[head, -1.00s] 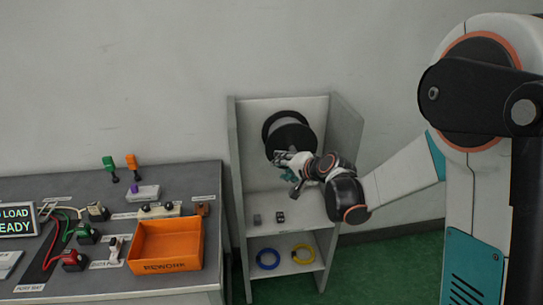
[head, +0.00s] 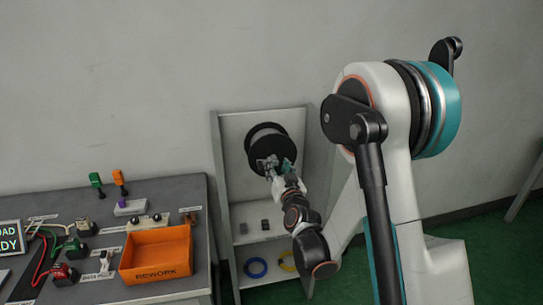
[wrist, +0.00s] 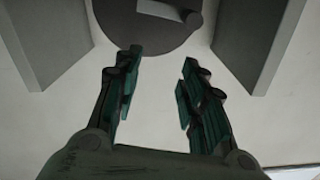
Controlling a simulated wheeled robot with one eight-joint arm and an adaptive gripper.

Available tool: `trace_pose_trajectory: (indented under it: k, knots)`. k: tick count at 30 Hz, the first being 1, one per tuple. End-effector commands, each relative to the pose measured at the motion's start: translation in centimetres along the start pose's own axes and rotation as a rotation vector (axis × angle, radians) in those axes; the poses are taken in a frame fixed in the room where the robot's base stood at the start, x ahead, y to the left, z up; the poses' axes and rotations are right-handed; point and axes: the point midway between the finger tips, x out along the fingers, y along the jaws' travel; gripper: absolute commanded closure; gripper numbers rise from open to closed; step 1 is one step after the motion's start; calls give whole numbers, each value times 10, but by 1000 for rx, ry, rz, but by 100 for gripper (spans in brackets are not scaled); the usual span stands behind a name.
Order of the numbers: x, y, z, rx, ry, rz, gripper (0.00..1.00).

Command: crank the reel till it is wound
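The reel (head: 262,137) is a dark round spool mounted in the upper part of a grey open cabinet. In the wrist view its dark disc (wrist: 125,22) shows at the top edge, with a pale grey piece (wrist: 165,11) on it that is cut off by the frame. I cannot tell whether that piece is the crank. My gripper (head: 277,162) is in front of the lower part of the reel in the head view and hides some of it. In the wrist view my gripper (wrist: 158,82) has its fingers spread, with nothing between them. The fingertips sit just below the disc.
The cabinet's side walls (wrist: 47,42) flank the reel closely. Its lower shelves hold small dark blocks (head: 265,224) and blue (head: 255,267) and yellow coils. At left, a grey bench carries an orange REWORK bin (head: 157,272), connectors and wires. Open green floor lies at right.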

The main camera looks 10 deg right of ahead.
Motion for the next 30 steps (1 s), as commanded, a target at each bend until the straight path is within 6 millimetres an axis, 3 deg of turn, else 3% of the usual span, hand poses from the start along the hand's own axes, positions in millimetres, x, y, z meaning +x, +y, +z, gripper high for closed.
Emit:
trace_pose_trajectory:
  k: [6,12,26,30]
  knots:
    - [43,0,3,1,-1,0,62]
    - [69,0,2,1,-1,0,62]
    - [80,0,1,1,-1,0,62]
    - [80,0,1,1,-1,0,94]
